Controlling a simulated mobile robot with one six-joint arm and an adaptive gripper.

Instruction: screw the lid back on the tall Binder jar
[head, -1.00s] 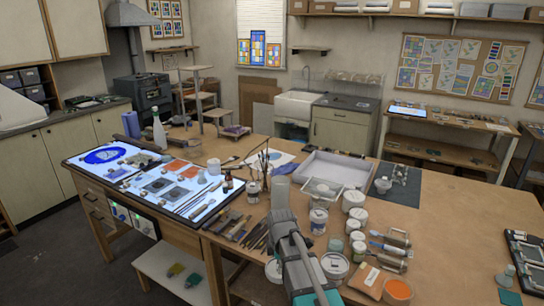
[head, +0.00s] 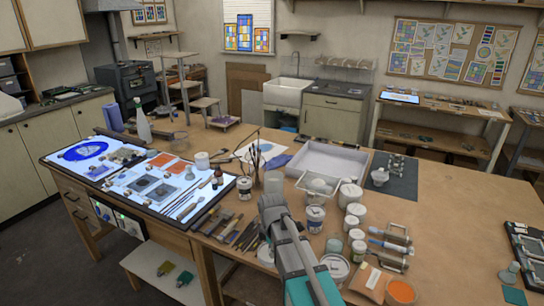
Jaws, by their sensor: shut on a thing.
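My gripper (head: 268,201) is at the front middle of the bench, pointing away from the camera. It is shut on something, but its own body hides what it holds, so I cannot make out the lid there. A pale, tall cylinder (head: 273,182) stands just beyond the gripper's end. A white jar with a dark label (head: 315,219) stands close to the right of the gripper. Its label is too small to read, so I cannot be sure that it is the Binder jar.
White jars (head: 351,195) and small pots crowd the right. A pale tray (head: 325,160) lies behind. Brushes and tools (head: 245,235) lie to the left, beside the lit panel (head: 140,178). The bench's far right is clearer.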

